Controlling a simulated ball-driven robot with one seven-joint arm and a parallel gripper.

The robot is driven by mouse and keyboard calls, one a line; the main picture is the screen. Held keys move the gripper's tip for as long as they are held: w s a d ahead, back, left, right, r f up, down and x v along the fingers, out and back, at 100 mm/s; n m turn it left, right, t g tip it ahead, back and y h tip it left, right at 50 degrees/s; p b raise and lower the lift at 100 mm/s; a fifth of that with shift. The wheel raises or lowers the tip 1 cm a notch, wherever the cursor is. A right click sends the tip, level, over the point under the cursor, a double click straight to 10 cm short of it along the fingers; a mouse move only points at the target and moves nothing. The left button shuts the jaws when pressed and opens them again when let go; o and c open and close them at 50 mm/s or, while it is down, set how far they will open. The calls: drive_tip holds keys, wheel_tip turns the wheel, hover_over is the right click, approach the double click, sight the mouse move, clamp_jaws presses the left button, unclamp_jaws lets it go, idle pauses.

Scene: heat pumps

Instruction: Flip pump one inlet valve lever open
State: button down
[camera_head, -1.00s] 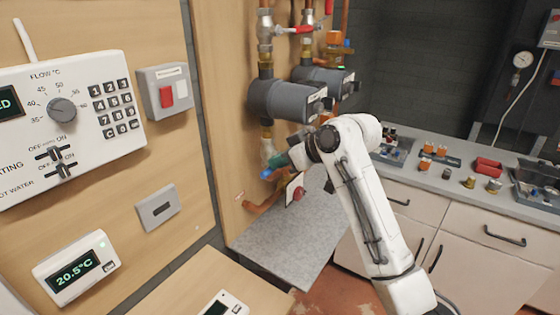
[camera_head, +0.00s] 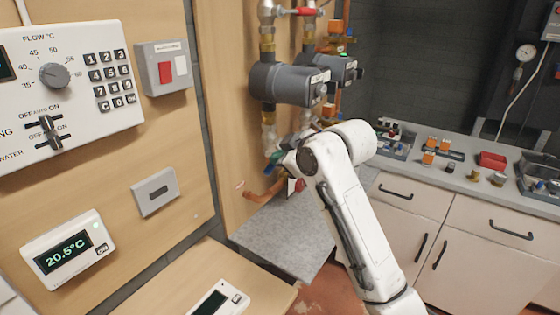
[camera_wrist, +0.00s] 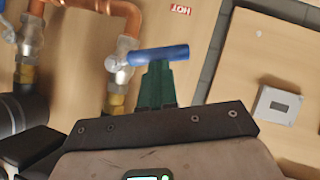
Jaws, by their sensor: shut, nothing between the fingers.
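In the wrist view, a blue lever (camera_wrist: 158,55) sticks out to the right from a silver valve body (camera_wrist: 118,62) with a brass fitting, on a copper pipe. My gripper (camera_wrist: 156,85) has its green fingers shut, with nothing between them. The fingertips lie right at the lever's underside in the picture; I cannot tell whether they touch it. In the head view, my gripper (camera_head: 274,162) is small and partly hidden beside the pipework below the nearer dark grey pump (camera_head: 288,83). The lever's angle is hard to judge there.
A second pump (camera_head: 335,68) sits behind the nearer one. A red lever (camera_head: 300,11) is above. The grey worktop (camera_head: 285,235) below is largely clear.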

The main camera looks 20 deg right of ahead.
drive_tip(key=w+d+f+n+t+h+b, duration=0.2)
drive_tip(key=f+n+t+b, duration=0.5)
drive_tip(key=b, duration=0.8)
drive_tip(key=shift+w+d+f+n+h, duration=0.25)
drive_tip(key=shift+w+d+n+h, duration=0.05)
drive_tip(key=shift+d+n+h, duration=0.6)
drive_tip(key=shift+a, duration=0.1)
drive_tip(key=shift+s, duration=0.1)
